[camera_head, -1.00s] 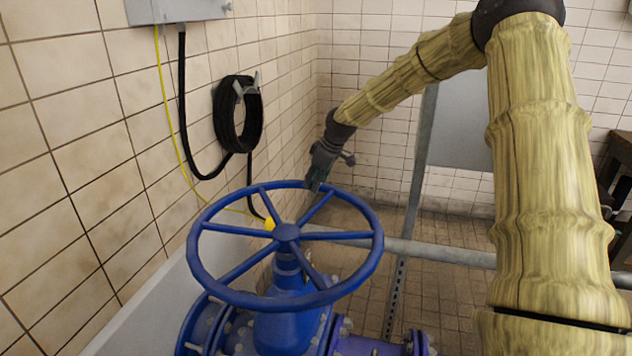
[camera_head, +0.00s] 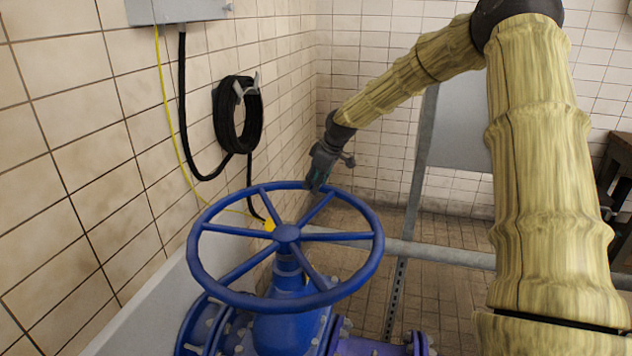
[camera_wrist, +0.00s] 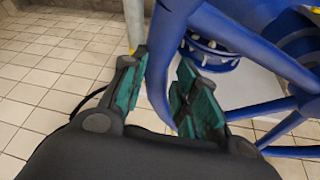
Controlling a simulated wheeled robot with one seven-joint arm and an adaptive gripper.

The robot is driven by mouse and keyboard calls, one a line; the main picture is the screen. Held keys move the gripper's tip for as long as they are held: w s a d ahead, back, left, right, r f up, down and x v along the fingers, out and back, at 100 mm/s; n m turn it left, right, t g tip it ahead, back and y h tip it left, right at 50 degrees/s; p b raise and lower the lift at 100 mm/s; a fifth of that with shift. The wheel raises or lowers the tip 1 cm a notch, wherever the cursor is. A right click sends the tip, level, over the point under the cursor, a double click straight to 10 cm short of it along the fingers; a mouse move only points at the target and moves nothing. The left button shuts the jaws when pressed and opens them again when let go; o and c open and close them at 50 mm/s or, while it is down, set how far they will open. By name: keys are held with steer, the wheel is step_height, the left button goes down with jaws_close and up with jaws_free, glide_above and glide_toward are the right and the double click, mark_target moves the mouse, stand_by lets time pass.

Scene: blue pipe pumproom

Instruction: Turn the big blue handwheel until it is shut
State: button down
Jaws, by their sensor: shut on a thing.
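The big blue handwheel (camera_head: 287,233) sits on top of a blue valve (camera_head: 283,325), in the lower left middle of the head view. Its rim and several spokes show. My gripper (camera_head: 317,184) is at the far edge of the rim, a little right of its middle. In the wrist view my gripper (camera_wrist: 170,95) has its two green-padded fingers on either side of the blue rim (camera_wrist: 160,75), shut on it. The exact contact at the fingertips is partly hidden in the head view.
A tiled wall (camera_head: 80,150) stands close on the left, with a coiled black hose (camera_head: 238,115) and a grey box (camera_head: 178,8). A grey horizontal pipe (camera_head: 450,256) and an upright metal post (camera_head: 411,190) stand right of the wheel. Tiled floor shows beyond.

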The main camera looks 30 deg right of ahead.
steer(key=shift+s+f, duration=0.35)
steer(key=shift+f, duration=0.35)
steer(key=c, duration=1.3)
jaws_free()
steer(key=shift+w+f, duration=0.1)
steer(key=shift+o, duration=0.7)
steer(key=shift+w+d+f, duration=0.15)
steer(key=shift+w+d, duration=0.1)
steer(key=shift+w, duration=0.2)
steer(key=shift+s+a+r, duration=0.1)
steer(key=shift+s+r, duration=0.15)
steer(key=shift+r, duration=1.05)
steer(key=v, duration=0.9)
steer(key=shift+s+d+r, duration=0.25)
steer(key=shift+s+d, duration=0.05)
steer(key=shift+d, duration=0.15)
